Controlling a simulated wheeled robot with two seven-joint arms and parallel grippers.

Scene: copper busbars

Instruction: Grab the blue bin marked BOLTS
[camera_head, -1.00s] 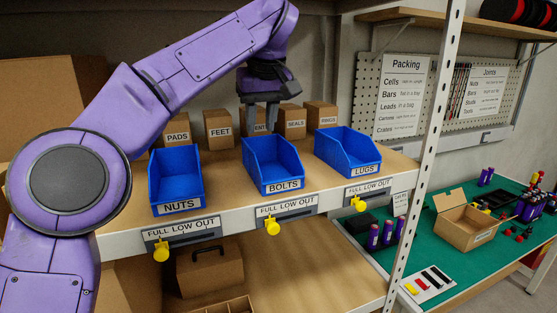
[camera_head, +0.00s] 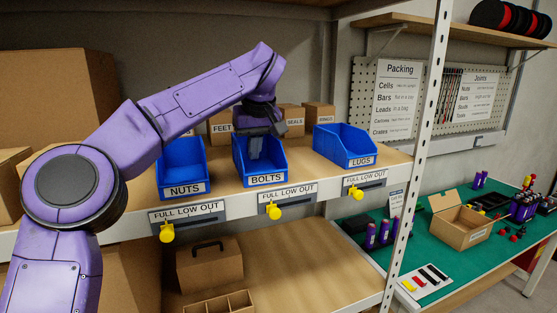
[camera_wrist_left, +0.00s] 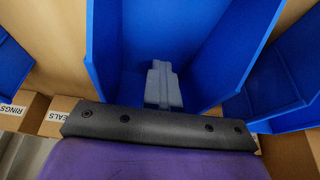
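The blue bin marked BOLTS (camera_head: 272,165) stands on the shelf, between the blue NUTS bin (camera_head: 182,165) and the blue LUGS bin (camera_head: 345,147). My left gripper (camera_head: 255,147) reaches down at the bin's back, with a grey finger showing inside it. In the left wrist view the grey finger (camera_wrist_left: 163,85) is inside the BOLTS bin (camera_wrist_left: 104,50), by its back wall. The other finger is hidden, but the gripper appears shut on that wall. My right gripper is not in view.
The shelf (camera_head: 320,170) carries FULL LOW OUT tags with yellow knobs on its front edge. Cardboard boxes stand close behind the bins. A white perforated post (camera_head: 420,120) rises at right, before a green bench (camera_head: 410,255).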

